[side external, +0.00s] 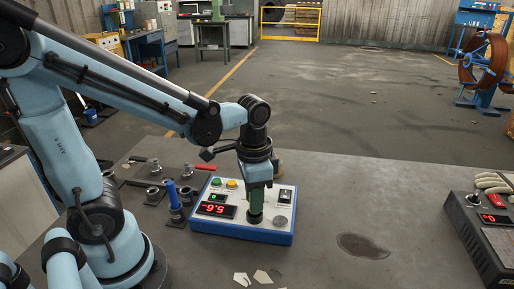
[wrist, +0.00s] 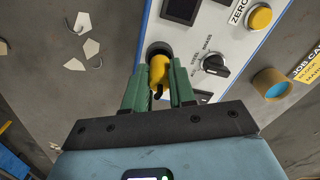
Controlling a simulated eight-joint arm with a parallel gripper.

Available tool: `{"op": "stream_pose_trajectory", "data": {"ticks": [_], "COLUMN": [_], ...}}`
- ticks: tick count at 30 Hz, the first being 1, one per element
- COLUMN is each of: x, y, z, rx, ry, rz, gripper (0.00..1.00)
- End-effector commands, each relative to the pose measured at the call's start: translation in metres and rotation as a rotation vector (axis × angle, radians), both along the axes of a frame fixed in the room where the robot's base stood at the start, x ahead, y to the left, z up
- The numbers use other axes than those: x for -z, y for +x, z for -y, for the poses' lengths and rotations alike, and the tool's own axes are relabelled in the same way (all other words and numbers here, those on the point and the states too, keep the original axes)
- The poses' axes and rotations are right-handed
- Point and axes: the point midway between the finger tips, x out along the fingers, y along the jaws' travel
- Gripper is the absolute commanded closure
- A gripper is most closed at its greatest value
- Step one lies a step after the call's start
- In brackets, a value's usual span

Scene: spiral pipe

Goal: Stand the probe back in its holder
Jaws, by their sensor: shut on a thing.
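My gripper (wrist: 159,80) has green fingers shut on a yellow probe (wrist: 158,70), with a short dark end sticking out toward the wrist camera. Beyond the probe in the wrist view is a dark round holder (wrist: 157,47) at the edge of the instrument panel. In the side view my gripper (side external: 257,205) points straight down over the dark holder (side external: 255,218) on the white-and-blue instrument box (side external: 225,229). The fingers hide the probe there. I cannot tell how far the probe's lower end is into the holder.
The box carries a red-lit display (side external: 215,211), coloured buttons and a black rotary knob (wrist: 214,65) close to the fingers. A blue cylinder (side external: 171,191) and metal fittings stand at left. Paper-like scraps (wrist: 84,47) lie on the bench.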

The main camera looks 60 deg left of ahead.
Motion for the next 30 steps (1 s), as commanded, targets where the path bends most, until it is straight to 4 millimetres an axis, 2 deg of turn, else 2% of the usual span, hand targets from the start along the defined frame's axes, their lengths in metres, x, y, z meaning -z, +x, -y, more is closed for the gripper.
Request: {"op": "stream_pose_trajectory", "data": {"ticks": [3, 16, 17, 21, 30], "x": [0.0074, 0.0119, 0.0115, 0.0113, 0.0106], "y": [0.0, -0.0001, -0.0001, -0.0001, -0.0003], "z": [0.0002, 0.0003, 0.0003, 0.0003, 0.0003], "rx": [0.0, 0.0, 0.0, 0.0, 0.0], "ry": [0.0, 0.0, 0.0, 0.0, 0.0], "rz": [0.0, 0.0, 0.0, 0.0, 0.0], "gripper": [1.0, 1.0, 0.71, 0.5, 0.5]}}
